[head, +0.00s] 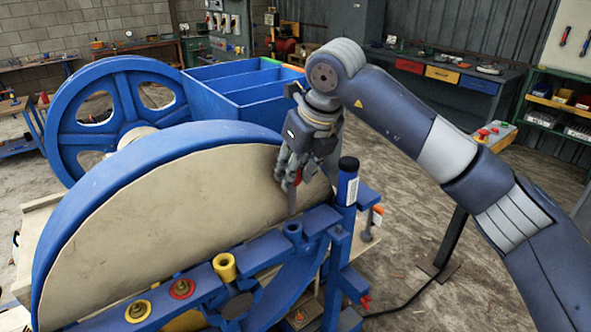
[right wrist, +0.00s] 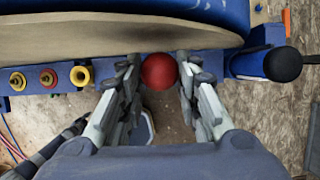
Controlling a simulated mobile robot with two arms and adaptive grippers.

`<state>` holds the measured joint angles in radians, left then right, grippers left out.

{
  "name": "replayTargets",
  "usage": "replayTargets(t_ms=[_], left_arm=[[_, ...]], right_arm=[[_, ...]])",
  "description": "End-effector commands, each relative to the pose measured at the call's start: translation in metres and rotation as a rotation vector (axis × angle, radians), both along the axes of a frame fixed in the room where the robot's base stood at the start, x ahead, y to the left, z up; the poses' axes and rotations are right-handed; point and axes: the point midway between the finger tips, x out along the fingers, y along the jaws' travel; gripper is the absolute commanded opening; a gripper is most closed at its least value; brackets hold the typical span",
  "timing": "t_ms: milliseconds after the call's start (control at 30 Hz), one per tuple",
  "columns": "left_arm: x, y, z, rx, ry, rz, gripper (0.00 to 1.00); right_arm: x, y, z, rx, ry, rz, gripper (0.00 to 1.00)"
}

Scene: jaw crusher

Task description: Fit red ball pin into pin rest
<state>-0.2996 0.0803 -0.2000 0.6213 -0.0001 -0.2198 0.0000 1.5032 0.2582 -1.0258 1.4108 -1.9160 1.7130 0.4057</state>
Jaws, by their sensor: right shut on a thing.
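My right gripper (head: 288,180) is shut on the red ball pin (head: 298,178). Its red ball (right wrist: 159,71) sits between the two fingers in the right wrist view. In the head view the fingers cover most of the ball, and a grey shaft points down below them, roughly upright. A blue round socket (head: 293,229), which looks like the pin rest, is on the blue rail just under the shaft. The shaft's tip appears close above the socket; I cannot tell whether it touches. In the right wrist view the ball hides the socket. My left gripper is not in view.
The blue rail (head: 262,250) also bears a yellow socket (head: 225,266), a red-ringed fitting (head: 182,288) and a yellow-ringed fitting (head: 138,311). A blue black-capped cylinder (head: 347,183) stands close right of the gripper. The big flywheel (head: 170,215) is just behind and left.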

Motion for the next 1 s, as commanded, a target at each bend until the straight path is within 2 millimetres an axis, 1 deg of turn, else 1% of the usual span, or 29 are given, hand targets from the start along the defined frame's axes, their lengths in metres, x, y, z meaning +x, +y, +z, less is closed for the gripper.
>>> replayTargets(t_ms=[33, 800, 1000], left_arm=[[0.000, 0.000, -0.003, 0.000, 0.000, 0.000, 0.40], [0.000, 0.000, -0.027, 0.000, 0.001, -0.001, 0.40], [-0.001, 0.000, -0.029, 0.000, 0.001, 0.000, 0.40]], right_arm=[[0.000, 0.000, -0.003, 0.001, -0.001, 0.000, 0.03], [0.000, 0.000, -0.029, 0.002, -0.001, 0.000, 0.03], [0.000, 0.000, -0.033, 0.002, -0.001, 0.000, 0.03]])
